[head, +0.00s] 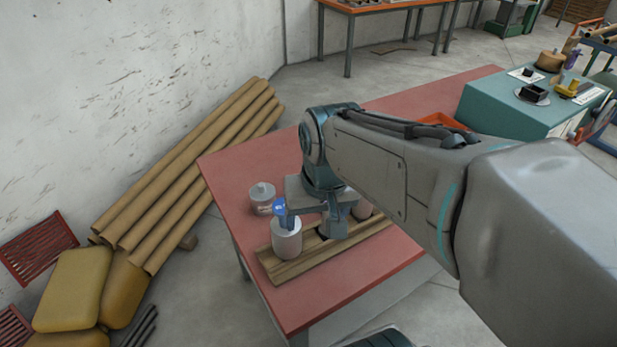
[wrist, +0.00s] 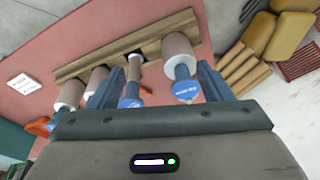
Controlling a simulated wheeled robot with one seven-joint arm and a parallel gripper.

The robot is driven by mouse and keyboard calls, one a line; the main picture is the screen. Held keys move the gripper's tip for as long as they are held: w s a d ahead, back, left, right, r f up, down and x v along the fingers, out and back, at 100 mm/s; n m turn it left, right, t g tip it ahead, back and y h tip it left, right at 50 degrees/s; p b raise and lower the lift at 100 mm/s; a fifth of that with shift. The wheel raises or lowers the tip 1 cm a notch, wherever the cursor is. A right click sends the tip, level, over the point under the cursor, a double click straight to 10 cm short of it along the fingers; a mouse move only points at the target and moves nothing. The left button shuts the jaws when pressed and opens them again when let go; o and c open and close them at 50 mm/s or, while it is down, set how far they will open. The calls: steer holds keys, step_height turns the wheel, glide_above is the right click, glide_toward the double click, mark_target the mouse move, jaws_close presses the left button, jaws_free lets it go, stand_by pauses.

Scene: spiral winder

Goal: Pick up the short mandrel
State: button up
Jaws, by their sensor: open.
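A wooden rack (head: 275,268) lies on the red table, with several grey mandrels upright in it. In the head view a mandrel with a blue top (head: 286,240) stands at its left end; it also shows in the wrist view (wrist: 178,50). A thinner mandrel with a blue end (wrist: 134,70) stands beside it. Two more grey mandrels stand further left in the wrist view (wrist: 70,92). I cannot tell for sure which is the short one.
A separate grey cylinder (head: 262,198) stands on the table behind the rack. An orange tray (head: 442,121) lies farther back, partly hidden by my arm. A teal cabinet (head: 515,112) is at the right. Long tubes (head: 185,175) lean by the wall. The table's left side is bare.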

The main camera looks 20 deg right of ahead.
steer(key=w+d+m, duration=0.2)
steer(key=w, duration=0.2)
steer(key=w+d+r+m+g, duration=0.1)
steer(key=w+d+m, duration=0.1)
steer(key=w+d, duration=0.1)
steer(key=w+d+r+m+g+p, duration=0.1)
steer(key=w+d+m, duration=0.2)
steer(key=w, duration=0.3)
steer(key=shift+f, duration=0.2)
step_height(320, 180, down, 13)
steer(key=shift+f+p, duration=0.15)
steer(key=shift+p, duration=0.4)
steer(key=c, duration=1.6)
steer(key=shift+o, duration=0.2)
step_height(320, 180, up, 10)
steer(key=shift+f, duration=0.1)
steer(key=shift+r+p, duration=1.65)
steer(key=shift+r, duration=1)
